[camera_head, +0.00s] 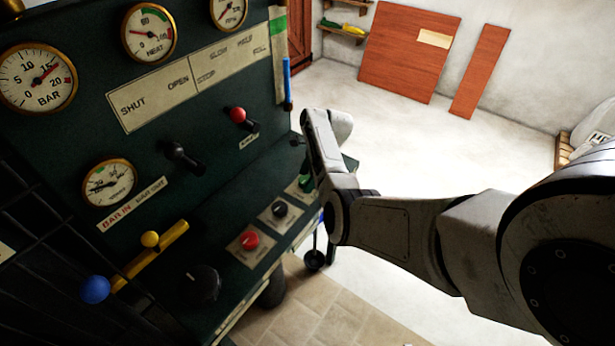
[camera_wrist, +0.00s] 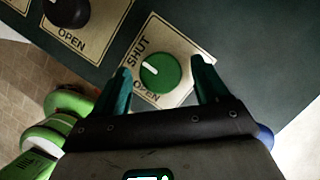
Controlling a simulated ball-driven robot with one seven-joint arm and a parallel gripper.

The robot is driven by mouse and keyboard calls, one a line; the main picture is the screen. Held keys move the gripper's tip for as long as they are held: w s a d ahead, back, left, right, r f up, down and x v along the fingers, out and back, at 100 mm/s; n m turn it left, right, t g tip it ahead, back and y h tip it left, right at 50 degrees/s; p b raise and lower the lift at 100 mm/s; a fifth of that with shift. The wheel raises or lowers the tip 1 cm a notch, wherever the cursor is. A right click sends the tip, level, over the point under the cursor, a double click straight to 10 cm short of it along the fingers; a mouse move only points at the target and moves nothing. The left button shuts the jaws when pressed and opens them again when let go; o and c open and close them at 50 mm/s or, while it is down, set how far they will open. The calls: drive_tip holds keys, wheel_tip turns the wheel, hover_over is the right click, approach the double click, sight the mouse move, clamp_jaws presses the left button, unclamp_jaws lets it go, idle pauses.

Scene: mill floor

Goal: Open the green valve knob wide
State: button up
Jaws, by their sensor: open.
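The green valve knob (camera_wrist: 160,73) sits on a pale plate (camera_wrist: 182,48) marked SHUT and OPEN in the wrist view. A small pale mark shows on the knob's upper left, near the SHUT lettering. My gripper (camera_wrist: 161,66) is open, with one dark green finger on each side of the knob. Gaps show between both fingers and the knob, and I cannot tell how far above it they are. In the head view my arm's end hides most of the knob's place at the panel's right end.
A black knob (camera_head: 280,209) and a red knob (camera_head: 249,240) sit in line on the same sloped panel. Levers with red (camera_head: 238,114) and black (camera_head: 184,157) grips stick out above. A yellow lever (camera_head: 150,256) is at left.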

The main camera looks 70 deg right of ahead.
drive_tip(key=c, duration=1)
drive_tip(key=shift+c, duration=0.2)
drive_tip(key=shift+n, duration=0.4)
drive_tip(key=n+b, duration=0.1)
drive_tip(key=n+g+y+b, duration=0.1)
drive_tip(key=n, duration=0.1)
drive_tip(key=shift+w+d+f+n+b, duration=0.15)
drive_tip(key=shift+n+b, duration=0.15)
drive_tip(key=shift+b, duration=0.1)
drive_tip(key=n+g+b, duration=0.1)
drive_tip(key=n, duration=0.1)
drive_tip(key=n+b, duration=0.2)
drive_tip(key=shift+w+n+g+y, duration=0.1)
drive_tip(key=shift+n+g+y, duration=0.2)
drive_tip(key=shift+g+y, duration=0.1)
drive_tip(key=n+b, duration=0.1)
drive_tip(key=n, duration=0.1)
drive_tip(key=n+g+b, duration=0.1)
drive_tip(key=n+b, duration=0.1)
drive_tip(key=shift+w+g, duration=0.15)
drive_tip(key=shift+g, duration=0.15)
drive_tip(key=shift+n+g+b, duration=0.8)
drive_tip(key=shift+n+b, duration=0.1)
drive_tip(key=shift+n, duration=1.6)
